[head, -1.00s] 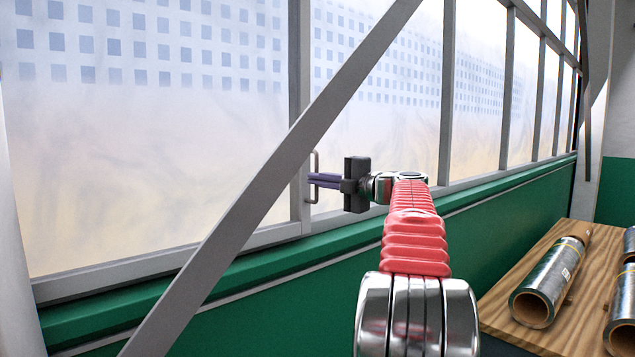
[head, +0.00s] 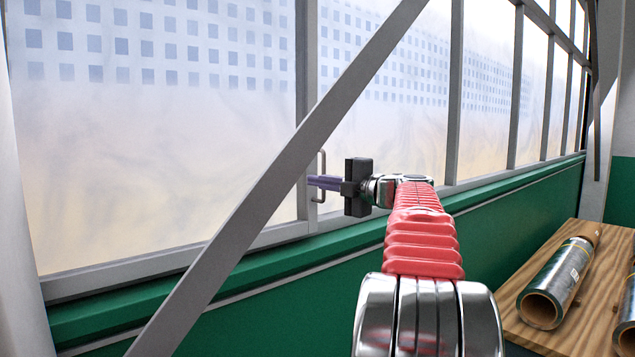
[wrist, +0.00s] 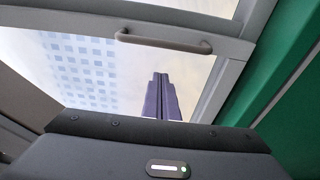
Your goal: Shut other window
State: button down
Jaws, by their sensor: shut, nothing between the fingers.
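A large, hazy window pane (head: 160,150) in a grey frame fills the left of the head view. A grey bar handle (head: 322,165) stands on its right upright, and the handle (wrist: 163,41) also shows at the top of the wrist view. My gripper (head: 310,181) has its purple fingers shut together and empty. In the head view they overlap the handle and point left past it. In the wrist view the fingertips (wrist: 160,76) lie below the handle with pane behind them. I cannot tell whether they touch the handle or the frame.
A grey diagonal brace (head: 270,185) crosses in front of the window, left of my gripper. A green sill (head: 130,300) runs below the panes. A wooden table (head: 560,335) with foil rolls (head: 560,283) stands at the lower right.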

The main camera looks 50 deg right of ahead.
jog(key=s, duration=0.8)
jog(key=shift+w+a, duration=0.1)
dwell(0.3)
jog(key=w+a+r+m+t+h, duration=0.2)
jog(key=w+a+r+m+h, duration=0.25)
jog(key=w+a, duration=0.25)
jog(key=w+a+f+m+g+h, duration=0.1)
jog(key=a+f+m+g+h, duration=0.25)
jog(key=a+m, duration=0.45)
jog(key=s+a+f+m+g+y, duration=0.1)
jog(key=s+a+f+g+y, duration=0.1)
jog(key=s+a+f, duration=0.5)
jog(key=s+a+f+m+g+y, duration=0.2)
jog(key=s+a+f+g, duration=0.3)
jog(key=a+f, duration=1)
jog(key=s+a+f+m+g+y, duration=0.2)
jog(key=s+a+f+g+y, duration=0.2)
jog(key=s+a+f, duration=0.5)
notch_tip(320, 180, down, 4)
jog(key=a, duration=0.2)
jog(key=shift+a+f, duration=0.25)
jog(key=shift+a, duration=0.1)
jog(key=shift+m, duration=0.25)
